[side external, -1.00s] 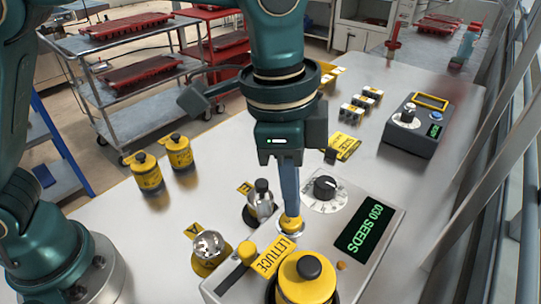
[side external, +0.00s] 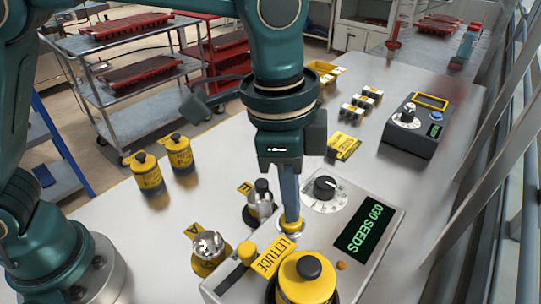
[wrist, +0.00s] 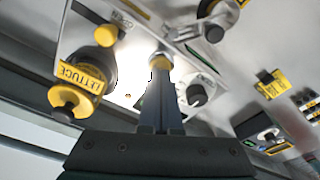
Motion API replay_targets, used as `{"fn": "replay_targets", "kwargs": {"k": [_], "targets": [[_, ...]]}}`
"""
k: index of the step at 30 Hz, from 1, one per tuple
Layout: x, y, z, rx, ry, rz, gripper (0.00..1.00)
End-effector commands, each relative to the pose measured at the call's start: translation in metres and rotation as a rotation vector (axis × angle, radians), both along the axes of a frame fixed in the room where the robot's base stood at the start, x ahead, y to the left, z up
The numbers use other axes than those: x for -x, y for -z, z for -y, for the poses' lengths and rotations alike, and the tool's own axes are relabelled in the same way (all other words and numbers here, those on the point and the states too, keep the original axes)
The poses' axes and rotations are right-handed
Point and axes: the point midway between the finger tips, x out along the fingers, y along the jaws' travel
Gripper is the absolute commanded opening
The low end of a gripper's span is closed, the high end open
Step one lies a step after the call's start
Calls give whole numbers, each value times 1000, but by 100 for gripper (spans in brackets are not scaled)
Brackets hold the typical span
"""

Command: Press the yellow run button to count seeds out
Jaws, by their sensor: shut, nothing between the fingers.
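My gripper (side external: 291,222) is shut and empty, pointing down at the yellow button (side external: 291,229) in its pale ring on the seeder's sloped top. The fingertips appear to touch the button and partly cover it; how far it is pressed cannot be told. In the wrist view, the button (wrist: 161,60) shows at the tips of the fingers (wrist: 160,72). The seeder's green display (side external: 364,232) reads "030 SEEDS". A black dial (side external: 325,187) sits just behind the button, and a yellow canister (side external: 306,277) labelled LETTUCE stands in front.
A metal cup (side external: 207,244) stands at mark A, left of the seeder. A yellow knob (side external: 247,252) is near it. Two yellow canisters (side external: 147,172) stand further left. A grey control box (side external: 412,128) is at the back right.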

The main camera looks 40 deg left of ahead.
Motion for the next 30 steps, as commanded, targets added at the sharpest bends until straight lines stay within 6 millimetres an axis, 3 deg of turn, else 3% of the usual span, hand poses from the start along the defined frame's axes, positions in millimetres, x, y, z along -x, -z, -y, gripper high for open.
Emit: {"fn": "replay_targets", "kwargs": {"k": [21,30], "targets": [[0,10,0,1,0,1,0],[-1,-8,1,2,0,3,0]]}}
